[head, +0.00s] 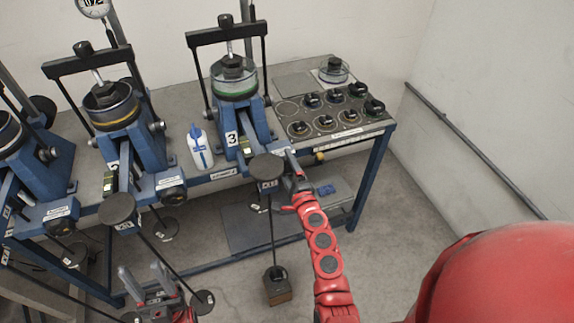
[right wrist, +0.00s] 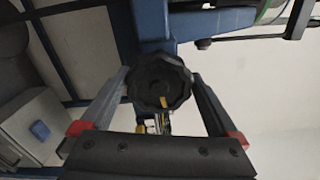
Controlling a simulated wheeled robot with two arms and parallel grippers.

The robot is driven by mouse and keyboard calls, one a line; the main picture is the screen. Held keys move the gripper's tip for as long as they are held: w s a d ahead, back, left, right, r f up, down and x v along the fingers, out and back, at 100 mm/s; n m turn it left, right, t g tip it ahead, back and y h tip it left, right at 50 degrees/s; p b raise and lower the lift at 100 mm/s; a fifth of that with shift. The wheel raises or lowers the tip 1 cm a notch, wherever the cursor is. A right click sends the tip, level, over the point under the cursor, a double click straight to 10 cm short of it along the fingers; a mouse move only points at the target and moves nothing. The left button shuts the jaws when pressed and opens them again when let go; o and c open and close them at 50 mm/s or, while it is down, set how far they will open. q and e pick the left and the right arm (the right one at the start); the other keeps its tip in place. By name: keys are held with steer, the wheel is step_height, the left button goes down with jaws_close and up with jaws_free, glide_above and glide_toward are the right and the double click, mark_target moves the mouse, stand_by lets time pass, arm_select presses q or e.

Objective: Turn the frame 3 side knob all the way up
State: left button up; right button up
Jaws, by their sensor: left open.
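Frame 3 (head: 258,120) is a blue lever stand with a "3" label and a green-ringed cup on top, right of the other frames in the head view. Its side knob (right wrist: 160,80) is black and ridged, with a yellow mark near its lower edge in the right wrist view. My right gripper (head: 290,168) is at the side of frame 3 and mostly covers the knob in the head view. Its fingers stand wide apart, one at each side of the knob; any contact is hard to tell. My left gripper (head: 148,275) is open and empty at the lower left.
Frame 2 (head: 118,135) and another frame stand to the left. A white bottle (head: 199,146) stands between frames 2 and 3. A panel of black knobs (head: 325,122) is at the right of the table. A hanging rod with a weight (head: 277,288) is close to my right arm.

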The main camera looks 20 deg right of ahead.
mark_target(288, 169)
steer(key=shift+w+f, duration=0.1)
steer(key=s, duration=0.5)
steer(key=shift+s+d, duration=0.1)
steer(key=shift+s, duration=0.5)
